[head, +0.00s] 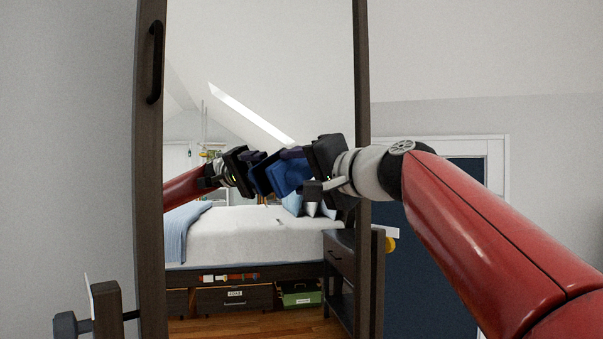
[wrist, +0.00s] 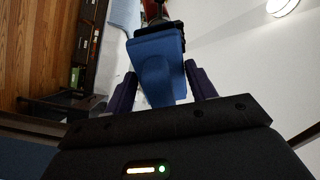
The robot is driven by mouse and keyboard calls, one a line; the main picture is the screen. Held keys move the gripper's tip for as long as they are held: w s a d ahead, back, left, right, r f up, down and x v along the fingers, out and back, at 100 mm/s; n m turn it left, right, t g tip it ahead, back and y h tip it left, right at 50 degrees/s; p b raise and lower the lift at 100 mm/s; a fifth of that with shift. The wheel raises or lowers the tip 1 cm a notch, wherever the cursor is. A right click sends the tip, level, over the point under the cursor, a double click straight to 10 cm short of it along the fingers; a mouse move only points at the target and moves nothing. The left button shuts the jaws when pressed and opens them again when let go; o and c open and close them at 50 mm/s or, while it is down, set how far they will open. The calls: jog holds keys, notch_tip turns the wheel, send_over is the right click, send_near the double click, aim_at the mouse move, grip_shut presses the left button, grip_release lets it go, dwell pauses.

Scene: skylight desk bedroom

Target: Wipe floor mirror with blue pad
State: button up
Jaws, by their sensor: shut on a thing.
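The floor mirror (head: 270,60) stands upright in front of me in the head view, in a dark wooden frame. My gripper (head: 292,168) reaches in from the right and is shut on the blue pad (head: 290,178), which faces the glass. In the wrist view the pad (wrist: 160,68) sits between the two purple fingers of my gripper (wrist: 160,85). The pad's reflection lies close beside it in the glass. I cannot tell whether the pad touches the mirror. My gripper hides part of the glass and the right frame post.
A black handle (head: 155,62) is on the left frame post, and a dark knob (head: 66,325) stands out at lower left. A dark blue door (head: 430,280) in a white frame is at the right. The bed, drawers and green box show as reflections.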

jog(key=shift+p+x, duration=0.3)
jog(key=shift+x, duration=0.65)
jog(key=shift+w+d, duration=0.1)
jog(key=shift+d, duration=0.05)
